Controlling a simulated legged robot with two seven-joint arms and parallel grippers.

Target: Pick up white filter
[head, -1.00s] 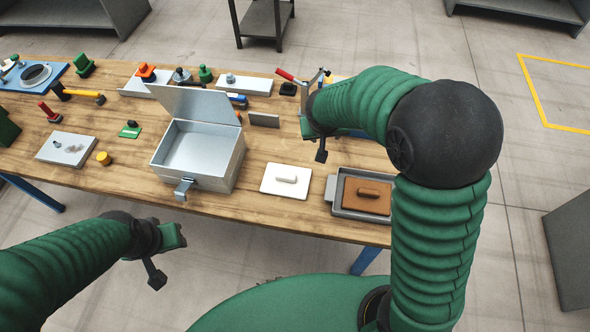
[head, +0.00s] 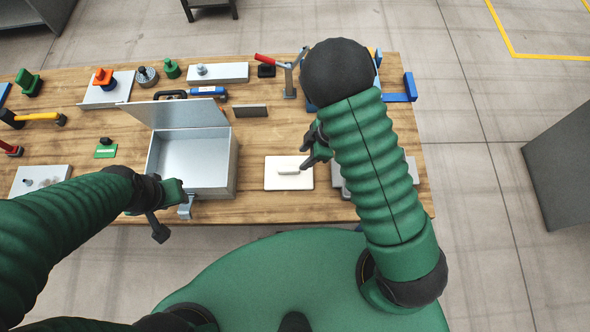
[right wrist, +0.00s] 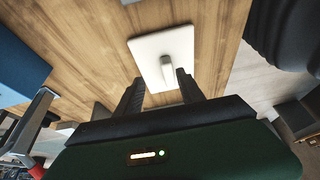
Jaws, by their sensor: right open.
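The white filter (head: 289,175) is a flat white plate with a raised pale handle, lying on the wooden table right of the metal box. My right gripper (head: 313,150) is just above and to the right of its handle in the head view. The right wrist view shows the filter (right wrist: 150,50) beyond my open right fingers (right wrist: 158,92), with nothing between them; the handle lies nearer the finger at the right. My left gripper (head: 166,212) is by the table's front edge, before the box; its jaws are not clear.
An open metal box (head: 232,180) with a raised lid stands left of the filter. A grey tray (head: 413,170) is to the right, mostly behind my right arm. A red-handled clamp (head: 289,80) stands farther back. Bare wood lies behind the filter.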

